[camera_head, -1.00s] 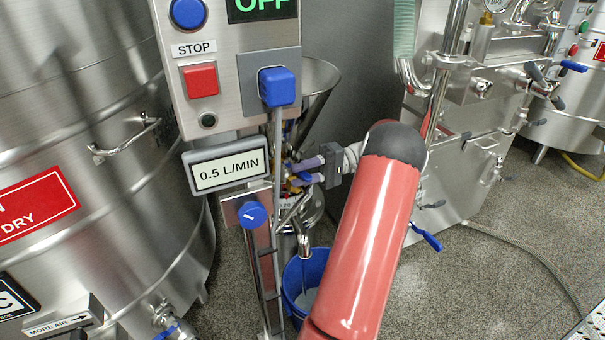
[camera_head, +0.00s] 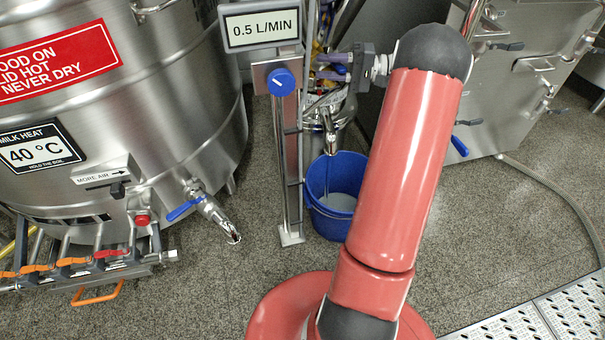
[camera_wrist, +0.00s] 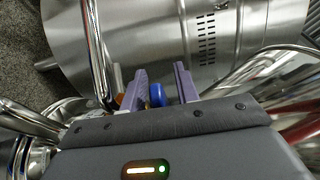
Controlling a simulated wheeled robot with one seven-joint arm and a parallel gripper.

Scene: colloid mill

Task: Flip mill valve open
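My gripper (camera_head: 335,67) is beside the mill, behind the control post, with its purple fingers pointing left. In the wrist view, its two fingers (camera_wrist: 162,85) are spread apart. A blue rounded part (camera_wrist: 157,95), perhaps the valve handle, shows between them; I cannot tell whether it touches a finger. The mill (camera_head: 328,108) is a steel body with a spout, partly hidden by the post and my arm. Liquid runs from the spout into a blue bucket (camera_head: 318,212). The valve's position is not clear.
A control post (camera_head: 292,195) with a blue knob (camera_head: 281,82) and a 0.5 L/MIN sign (camera_head: 262,27) stands close left of the gripper. A large steel tank (camera_head: 170,110) stands left, with a blue-handled tap (camera_head: 205,208). A steel machine (camera_head: 530,70) stands right.

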